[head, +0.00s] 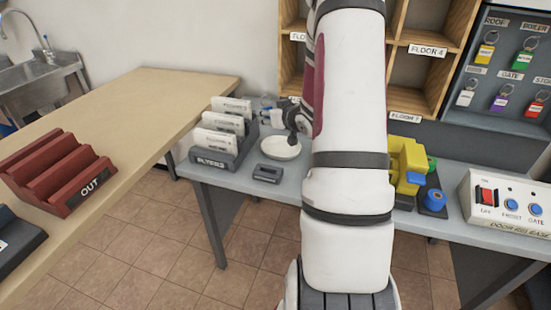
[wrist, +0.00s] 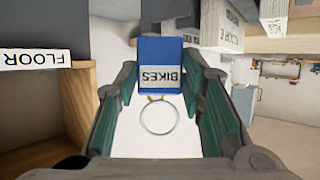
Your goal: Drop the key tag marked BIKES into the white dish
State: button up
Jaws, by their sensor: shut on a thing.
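The blue key tag (wrist: 162,62) has a label reading BIKES, upside down in the wrist view, with a metal ring (wrist: 158,115) on it. My gripper (wrist: 166,88) is shut on this tag, between its two fingers. In the head view my gripper (head: 274,108) is small and partly hidden by my arm, up behind and a little left of the white dish. I cannot make out the dish for sure in the wrist view.
A grey letter sorter (head: 214,161) with envelopes stands left of the dish, and a small dark block (head: 267,174) lies in front. Wooden pigeonholes (head: 417,73) rise behind. A key board (head: 505,75) hangs at right. A door release box (head: 510,205) sits at the table's right.

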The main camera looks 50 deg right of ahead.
jog(key=shift+m+h, duration=0.4)
jog(key=s+d+f+b, duration=0.1)
jog(key=f+b, duration=0.1)
jog(key=s+d+f+b, duration=0.1)
jog(key=d+f+b, duration=0.1)
jog(key=f, duration=0.1)
jog(key=s+d+f+b, duration=0.2)
jog(key=f+b, duration=0.1)
jog(key=shift+d, duration=0.25)
jog(key=shift+r, duration=0.1)
jog(key=o, duration=1)
jog(key=v, duration=1.2)
